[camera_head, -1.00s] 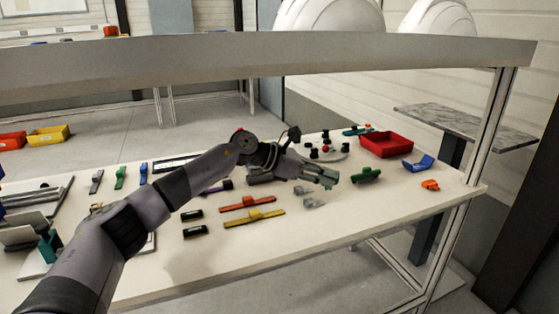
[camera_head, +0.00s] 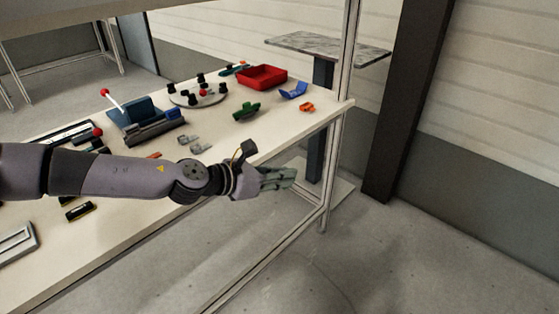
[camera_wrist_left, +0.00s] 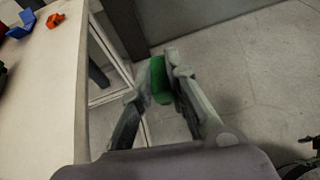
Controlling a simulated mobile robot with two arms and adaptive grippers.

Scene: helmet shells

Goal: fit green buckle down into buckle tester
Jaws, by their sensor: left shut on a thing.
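My left gripper (camera_head: 288,177) is past the front edge of the table, over the floor. In the head view I cannot make out the held piece. A dark blue device with a red-knobbed lever (camera_head: 137,111) stands at the back left of the table; it may be the buckle tester, but I cannot tell for certain.
On the table (camera_head: 305,122) are a green part (camera_head: 246,111), a red tray (camera_head: 262,76), a blue bracket (camera_head: 294,90), an orange piece (camera_head: 307,107) and a round plate with black knobs (camera_head: 197,97). A metal frame post (camera_head: 338,130) stands at the right corner.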

